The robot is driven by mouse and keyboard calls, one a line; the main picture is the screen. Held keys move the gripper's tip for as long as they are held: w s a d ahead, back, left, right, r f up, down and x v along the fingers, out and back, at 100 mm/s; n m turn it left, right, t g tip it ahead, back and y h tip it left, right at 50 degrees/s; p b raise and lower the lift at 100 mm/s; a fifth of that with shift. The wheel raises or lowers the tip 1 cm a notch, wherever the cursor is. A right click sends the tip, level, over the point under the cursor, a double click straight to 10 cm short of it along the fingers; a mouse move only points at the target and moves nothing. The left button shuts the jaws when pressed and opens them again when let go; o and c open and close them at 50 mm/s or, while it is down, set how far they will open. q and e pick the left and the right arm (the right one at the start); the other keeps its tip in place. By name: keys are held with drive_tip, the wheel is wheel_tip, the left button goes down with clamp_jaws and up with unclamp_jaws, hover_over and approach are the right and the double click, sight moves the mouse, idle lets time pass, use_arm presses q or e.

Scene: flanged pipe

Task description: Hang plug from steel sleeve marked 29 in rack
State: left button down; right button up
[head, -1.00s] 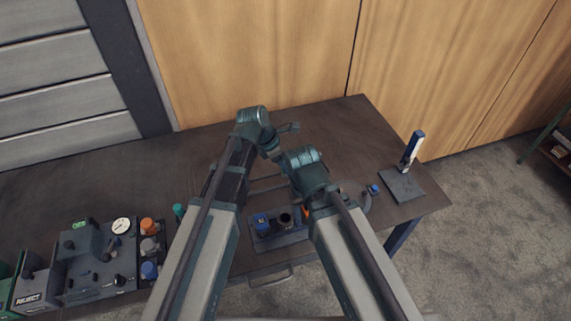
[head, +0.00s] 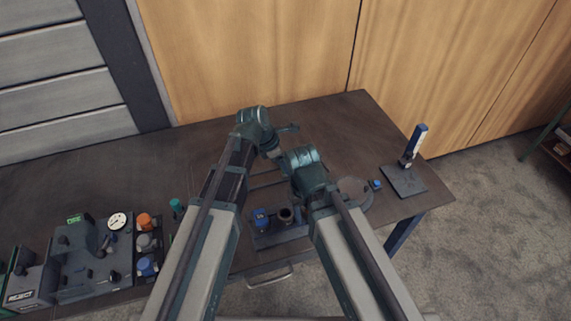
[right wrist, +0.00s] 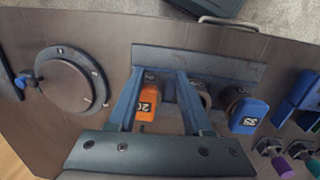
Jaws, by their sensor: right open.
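In the right wrist view my right gripper (right wrist: 165,76) is open, its fingers reaching over a dark block (right wrist: 215,64). An orange plug (right wrist: 149,102) with a white label, which looks like 20 or 29, stands at the block between the fingers, nearer the left one. A dark round sleeve (right wrist: 205,95) is beside the right finger. A blue plug (right wrist: 248,115), labelled perhaps 35, is further right. In the head view the block (head: 282,238) carries the blue plug (head: 260,218) and an open sleeve (head: 286,215); my right arm hides the orange plug. My left gripper's fingers are not clear there.
A round disc (head: 355,193) lies right of the block. A dark plate with an upright blue-and-white piece (head: 410,150) is near the table's right edge. A gauge panel (head: 90,262), coloured knobs and a REJECT bin (head: 27,282) stand at left. The table's back left is clear.

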use_arm(q)
drive_tip(key=shift+f+b, duration=0.35)
drive_tip(key=shift+b, duration=0.05)
use_arm(e)
drive_tip(key=shift+f, duration=0.35)
